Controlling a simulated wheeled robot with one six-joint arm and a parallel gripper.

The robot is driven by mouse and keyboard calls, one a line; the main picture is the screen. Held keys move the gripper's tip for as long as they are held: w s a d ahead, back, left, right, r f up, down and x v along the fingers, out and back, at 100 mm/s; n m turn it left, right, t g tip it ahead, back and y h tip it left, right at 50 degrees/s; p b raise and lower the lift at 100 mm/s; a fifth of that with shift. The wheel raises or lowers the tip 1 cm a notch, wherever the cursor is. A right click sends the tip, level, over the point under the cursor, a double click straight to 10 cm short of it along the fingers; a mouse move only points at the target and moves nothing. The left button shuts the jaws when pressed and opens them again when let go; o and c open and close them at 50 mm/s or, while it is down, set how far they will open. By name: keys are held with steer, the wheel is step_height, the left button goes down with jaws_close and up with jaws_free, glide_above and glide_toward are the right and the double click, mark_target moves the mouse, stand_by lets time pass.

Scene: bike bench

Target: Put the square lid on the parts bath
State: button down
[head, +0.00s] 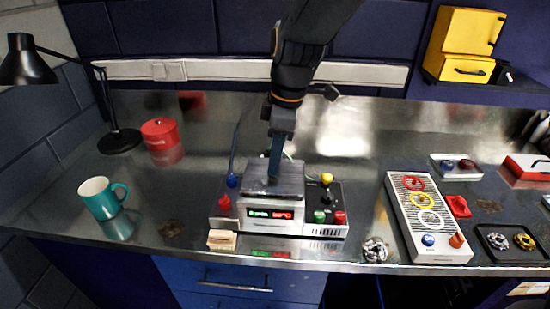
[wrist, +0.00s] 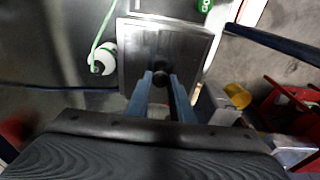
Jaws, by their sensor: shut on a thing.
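The square lid (head: 290,184) is a flat, dark metallic plate over the top of the parts bath (head: 270,226), a pale box with green and red displays on its front. My gripper (head: 274,177) comes down from above and is shut on the lid's small dark knob. In the wrist view the lid (wrist: 135,55) lies flat beyond my fingers (wrist: 161,82), with the knob between their tips. The lid hides the bath's opening. I cannot tell whether the lid rests on the rim or hangs just above it.
A control box with a yellow knob (head: 327,179) and coloured buttons adjoins the bath's right side. A red button (head: 225,203) and a blue one are at its left. A small wooden block (head: 222,240) is in front. A teal mug (head: 101,198) stands far left.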

steer(key=shift+f+b, duration=0.3)
steer(key=shift+f, duration=0.25)
steer(key=c, duration=1.5)
jaws_free()
step_height(320, 180, up, 7)
steer(key=d+b, duration=0.1)
steer(key=b, duration=0.1)
steer(key=d+f+m, duration=0.3)
steer(key=d+m, duration=0.1)
steer(key=d, duration=0.1)
steer(key=s+d+f+m+t, duration=0.1)
steer(key=d+f+m, duration=0.2)
steer(key=d, duration=0.3)
steer(key=d+f+m+t+h, duration=0.1)
steer(key=d+f+m, duration=0.2)
steer(key=d+m, duration=0.2)
steer(key=shift+s+d+f, duration=0.25)
steer(key=shift+s+d, duration=0.1)
steer(key=shift+d, duration=0.1)
steer(key=s+d+f+m, duration=0.1)
steer(key=d+f+m, duration=0.1)
steer(key=s+d+f+m+b, duration=0.1)
steer(key=s+d+f+m, duration=0.3)
steer(key=shift+s+d+f+h+b, duration=0.1)
steer(key=shift+f+h+b, duration=0.25)
steer(key=shift+f+h, duration=0.05)
steer(key=shift+s+g, duration=0.2)
steer(key=shift+g, duration=0.1)
